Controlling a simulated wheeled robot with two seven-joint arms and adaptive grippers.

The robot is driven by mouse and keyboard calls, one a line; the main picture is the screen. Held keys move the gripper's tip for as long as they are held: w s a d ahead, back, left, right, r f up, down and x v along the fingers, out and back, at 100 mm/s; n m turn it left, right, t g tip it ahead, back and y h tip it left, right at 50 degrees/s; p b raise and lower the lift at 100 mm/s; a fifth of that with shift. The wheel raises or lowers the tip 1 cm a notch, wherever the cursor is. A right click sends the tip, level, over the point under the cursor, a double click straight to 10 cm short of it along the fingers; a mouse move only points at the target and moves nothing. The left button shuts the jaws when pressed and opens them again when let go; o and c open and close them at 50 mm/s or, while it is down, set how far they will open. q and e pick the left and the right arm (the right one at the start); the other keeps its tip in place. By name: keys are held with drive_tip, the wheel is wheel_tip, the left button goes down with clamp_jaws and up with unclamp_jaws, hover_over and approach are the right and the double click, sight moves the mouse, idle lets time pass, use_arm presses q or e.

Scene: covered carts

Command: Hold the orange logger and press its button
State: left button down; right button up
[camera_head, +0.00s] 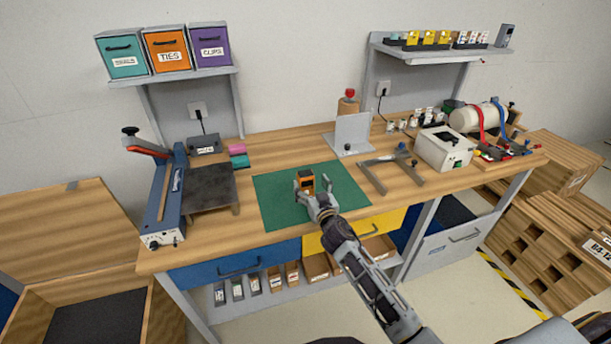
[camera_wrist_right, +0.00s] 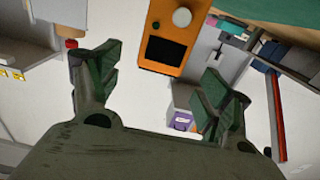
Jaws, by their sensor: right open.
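The orange logger (camera_head: 305,181) stands on the green mat (camera_head: 275,207) on the workbench. In the right wrist view the logger (camera_wrist_right: 176,35) shows its orange face with a round white button (camera_wrist_right: 182,18) and a dark screen (camera_wrist_right: 166,50). My right gripper (camera_head: 312,187) is open at the near side of the logger. In the wrist view the open fingers of the right gripper (camera_wrist_right: 160,70) point toward the logger, which lies between their lines. The far part of the logger is cut off at the frame edge there. My left gripper is not in view.
A grey upright panel (camera_head: 352,131) stands behind the mat and a metal frame (camera_head: 390,172) lies right of it. A dark plate (camera_head: 208,188) and a blue lever tool (camera_head: 172,200) are at the left. A white box (camera_head: 443,150) stands at the right. The mat around the logger is clear.

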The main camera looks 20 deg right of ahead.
sight(307, 179)
drive_tip(key=shift+w+a, duration=0.15)
drive_tip(key=shift+w, duration=2.8)
drive_tip(key=c, duration=1.2)
idle(1.0)
